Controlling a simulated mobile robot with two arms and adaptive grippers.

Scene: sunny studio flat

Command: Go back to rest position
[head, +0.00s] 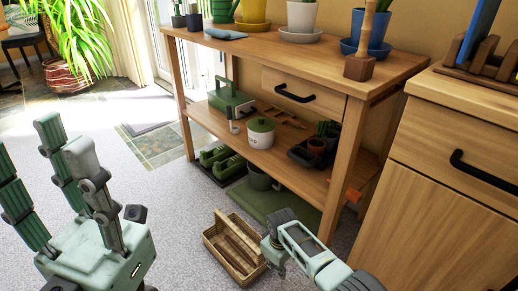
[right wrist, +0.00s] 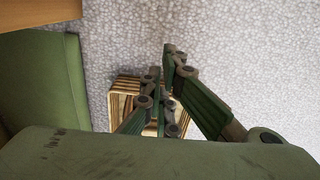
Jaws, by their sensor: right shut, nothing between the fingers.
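My left gripper (head: 45,150) fills the lower left of the head view. Its fingers point up and are spread apart, with nothing between them. My right gripper (head: 274,254) is at the bottom centre, by the right side of the wooden basket (head: 217,243), and its arm comes from the lower right. In the right wrist view my right gripper (right wrist: 168,88) has its fingers close together and empty. The basket (right wrist: 122,92) shows behind the fingers there, partly hidden by them. I cannot tell whether they touch it.
A wooden workbench (head: 390,72) with pots stands ahead, with a lower shelf holding a white jar (head: 261,135) and a green toolbox (head: 232,104). A wooden cabinet (head: 430,205) is close on the right. A green mat (head: 262,200) lies under the bench. Carpet at centre left is clear.

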